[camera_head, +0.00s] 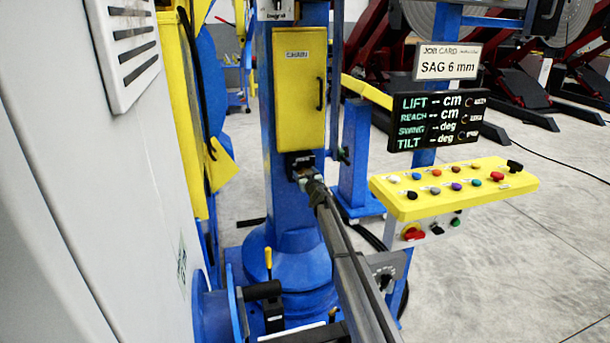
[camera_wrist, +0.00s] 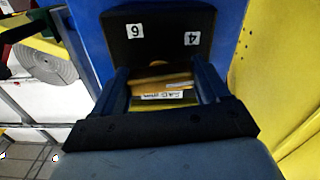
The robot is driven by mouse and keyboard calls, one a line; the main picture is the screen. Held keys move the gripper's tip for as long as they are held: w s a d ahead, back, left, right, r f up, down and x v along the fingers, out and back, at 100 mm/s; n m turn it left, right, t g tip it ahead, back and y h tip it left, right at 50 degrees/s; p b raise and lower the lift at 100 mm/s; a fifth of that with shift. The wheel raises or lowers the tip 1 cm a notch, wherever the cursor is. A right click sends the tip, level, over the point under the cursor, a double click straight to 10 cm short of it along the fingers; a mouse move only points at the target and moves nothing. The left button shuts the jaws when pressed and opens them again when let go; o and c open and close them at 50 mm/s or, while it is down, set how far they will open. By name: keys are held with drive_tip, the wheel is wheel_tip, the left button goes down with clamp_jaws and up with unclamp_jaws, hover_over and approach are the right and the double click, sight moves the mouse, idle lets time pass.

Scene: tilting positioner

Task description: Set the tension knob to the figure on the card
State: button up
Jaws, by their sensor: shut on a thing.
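The job card (camera_head: 447,62) reads "SAG 6 mm" and hangs at upper right in the head view. My gripper (camera_head: 299,166) is at the blue column, just below the yellow CHAIN box. In the wrist view its two dark fingers (camera_wrist: 162,86) stand either side of the yellow-orange tension knob (camera_wrist: 163,80) and are shut on it. A dark dial plate (camera_wrist: 160,38) behind the knob carries white tags reading 6 and 4. A white label on the yellow part between the fingers partly reads "SAG". I cannot tell which figure the knob points at; the fingers cover much of it.
The yellow CHAIN box (camera_head: 300,85) is directly above my gripper. A black readout (camera_head: 437,120) with dashes and a yellow button panel (camera_head: 455,187) stand to the right. A pale cabinet (camera_head: 110,200) fills the left. Open floor (camera_head: 540,250) lies at right.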

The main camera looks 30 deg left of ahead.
drive_tip(key=shift+n, duration=2.1)
drive_tip(key=o, duration=1)
drive_tip(key=v, duration=1.4)
